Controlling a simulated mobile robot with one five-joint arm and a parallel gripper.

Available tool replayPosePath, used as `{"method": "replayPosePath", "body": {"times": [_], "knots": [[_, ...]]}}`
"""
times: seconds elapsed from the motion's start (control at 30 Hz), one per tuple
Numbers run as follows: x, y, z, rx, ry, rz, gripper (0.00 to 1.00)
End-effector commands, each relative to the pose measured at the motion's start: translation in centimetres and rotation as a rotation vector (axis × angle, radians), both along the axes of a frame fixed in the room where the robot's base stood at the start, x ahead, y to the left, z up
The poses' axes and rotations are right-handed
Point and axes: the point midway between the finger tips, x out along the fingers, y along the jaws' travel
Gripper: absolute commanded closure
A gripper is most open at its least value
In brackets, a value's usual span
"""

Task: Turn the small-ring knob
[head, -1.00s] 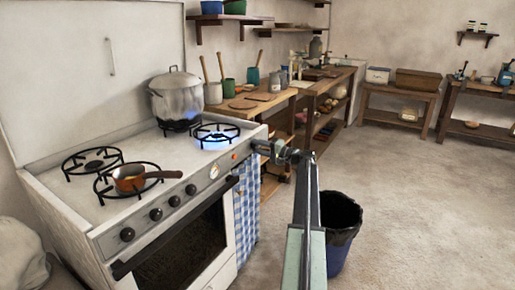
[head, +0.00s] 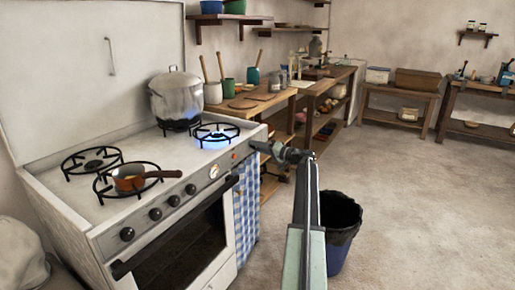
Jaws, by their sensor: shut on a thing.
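The white stove (head: 60,190) stands at left with a row of dark knobs (head: 155,214) along its sloping front panel. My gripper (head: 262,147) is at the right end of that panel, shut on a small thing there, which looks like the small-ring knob. The jaws hide it, so its turn angle cannot be seen. A blue flame burns on the bare right ring (head: 217,134) just behind my gripper. Blue flame also shows under the steel pot (head: 175,97).
A copper pan (head: 129,178) sits on the front left ring, its dark handle pointing right. A checked towel (head: 246,205) hangs below my gripper. A lined bin (head: 341,225) stands beside my arm. The floor at right is clear.

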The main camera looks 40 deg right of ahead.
Motion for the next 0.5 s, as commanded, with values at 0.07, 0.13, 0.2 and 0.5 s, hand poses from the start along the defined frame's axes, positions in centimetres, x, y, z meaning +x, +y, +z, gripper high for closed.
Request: {"method": "replayPosePath", "body": {"times": [0.07, 0.13, 0.2, 0.5], "knots": [[-0.18, -0.07, -0.1, -0.002, 0.003, 0.0, 1.0], [-0.18, -0.06, -0.1, -0.002, 0.002, 0.0, 1.0], [-0.17, -0.06, -0.1, -0.002, 0.002, 0.0, 1.0], [-0.08, -0.04, -0.05, 0.001, 0.002, 0.0, 0.43]]}}
